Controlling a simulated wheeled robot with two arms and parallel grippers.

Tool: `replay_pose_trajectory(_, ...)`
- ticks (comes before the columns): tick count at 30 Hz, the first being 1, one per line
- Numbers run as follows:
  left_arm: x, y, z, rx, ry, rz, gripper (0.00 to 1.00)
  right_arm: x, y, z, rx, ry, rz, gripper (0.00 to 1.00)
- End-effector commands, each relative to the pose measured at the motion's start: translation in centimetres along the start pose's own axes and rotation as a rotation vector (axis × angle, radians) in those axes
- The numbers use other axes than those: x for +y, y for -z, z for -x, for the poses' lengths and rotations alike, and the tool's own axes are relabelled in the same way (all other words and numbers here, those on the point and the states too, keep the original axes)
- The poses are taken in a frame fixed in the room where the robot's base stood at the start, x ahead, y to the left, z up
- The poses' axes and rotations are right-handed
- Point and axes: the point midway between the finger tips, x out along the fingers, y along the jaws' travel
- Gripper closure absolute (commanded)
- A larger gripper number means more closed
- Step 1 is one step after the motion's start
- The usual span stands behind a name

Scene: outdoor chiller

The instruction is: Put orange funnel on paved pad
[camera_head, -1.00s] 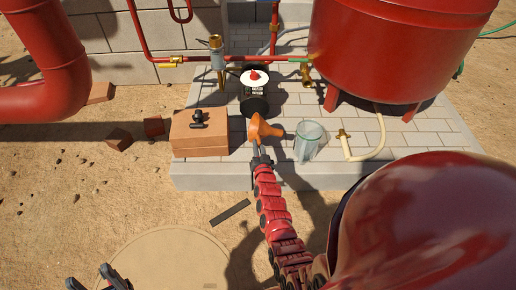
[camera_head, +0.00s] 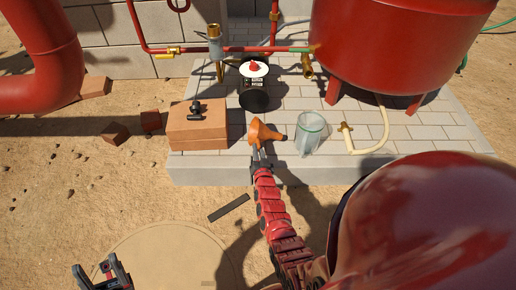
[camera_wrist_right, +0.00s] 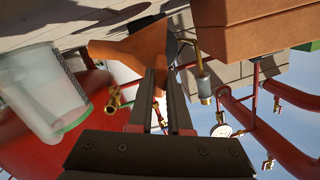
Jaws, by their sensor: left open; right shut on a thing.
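The orange funnel (camera_head: 262,134) is at the front part of the paved pad (camera_head: 292,102), between a brown box and a clear jar. My right gripper (camera_head: 259,156) is shut on the funnel. The right wrist view shows the orange funnel (camera_wrist_right: 138,50) at the tips of the right gripper's fingers (camera_wrist_right: 160,85). I cannot tell whether the funnel touches the pad. My left gripper (camera_head: 103,275) is open and empty, low at the left over the sandy ground.
The clear jar (camera_head: 310,134) stands right of the funnel; the brown box (camera_head: 198,128) with a black valve stands left. A black-and-white device (camera_head: 254,86), red pipes (camera_head: 235,49) and a red tank (camera_head: 395,45) are behind. A dark flat strip (camera_head: 229,207) lies on the sand.

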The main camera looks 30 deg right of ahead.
Motion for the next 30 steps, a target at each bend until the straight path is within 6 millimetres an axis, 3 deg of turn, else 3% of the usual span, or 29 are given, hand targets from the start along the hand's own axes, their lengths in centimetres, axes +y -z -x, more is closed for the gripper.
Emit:
replay_pose_trajectory(3,0.51,-0.17,0.79,0.001,-0.015,0.006,0.46,0.45,-1.12,-0.18,0.002,0.001,0.0,1.0)
replay_pose_trajectory(14,0.67,-0.24,0.77,-0.001,-0.024,0.009,0.46,0.53,-1.32,-0.18,0.003,0.001,0.0,1.0)
replay_pose_trajectory(15,0.67,-0.25,0.77,-0.001,-0.024,0.009,0.46,0.54,-1.34,-0.17,0.003,0.001,0.0,0.76)
replay_pose_trajectory(20,0.67,-0.25,0.78,-0.001,-0.024,0.009,0.46,0.54,-1.36,-0.16,0.003,0.001,0.0,0.49)
replay_pose_trajectory(30,0.59,-0.23,0.65,-0.002,-0.022,0.008,0.46,0.51,-1.35,0.03,0.001,0.001,0.0,0.49)
